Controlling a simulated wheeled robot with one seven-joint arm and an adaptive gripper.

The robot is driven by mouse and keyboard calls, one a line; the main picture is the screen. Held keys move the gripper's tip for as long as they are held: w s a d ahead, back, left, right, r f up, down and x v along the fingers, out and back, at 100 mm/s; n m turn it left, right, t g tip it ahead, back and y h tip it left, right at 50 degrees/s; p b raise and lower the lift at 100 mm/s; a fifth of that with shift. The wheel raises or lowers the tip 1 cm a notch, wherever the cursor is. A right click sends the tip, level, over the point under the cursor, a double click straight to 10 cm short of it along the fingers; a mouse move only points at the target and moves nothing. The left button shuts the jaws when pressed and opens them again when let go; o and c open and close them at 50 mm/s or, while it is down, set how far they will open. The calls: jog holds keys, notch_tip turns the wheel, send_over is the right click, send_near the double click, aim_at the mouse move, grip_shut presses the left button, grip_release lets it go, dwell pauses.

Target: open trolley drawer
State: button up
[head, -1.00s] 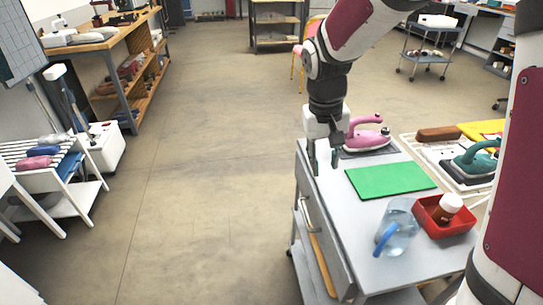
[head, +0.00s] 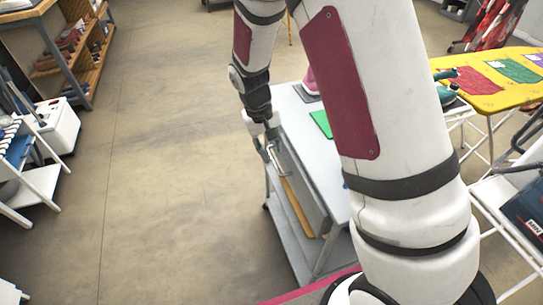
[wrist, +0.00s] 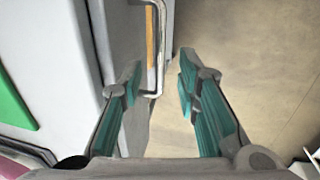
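The grey trolley (head: 306,110) stands right of centre in the head view, partly hidden by my arm. Its drawer front (head: 308,190) is on the left side and looks flush with the body. The metal bar handle (wrist: 161,55) runs along that side in the wrist view; part of it also shows in the head view (head: 271,156). My gripper (head: 268,146) is at the handle's far end, pointing down. In the wrist view my gripper (wrist: 161,72) is open, with the handle's bent end between its teal-padded fingers. I cannot tell whether they touch it.
A wooden strip (head: 296,206) shows low along the trolley's side. A green mat (head: 321,124) and a pink iron (head: 309,80) are on top. A yellow ironing board (head: 500,85) stands at right, a white rack (head: 40,180) at left. The floor left of the trolley is clear.

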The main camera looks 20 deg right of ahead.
aim_at(273, 160)
jog(key=shift+d+f, duration=0.2)
jog(key=shift+f, duration=0.75)
jog(key=shift+d+f, duration=0.15)
jog(key=shift+f, duration=0.8)
jog(key=shift+c, duration=0.6)
grip_shut()
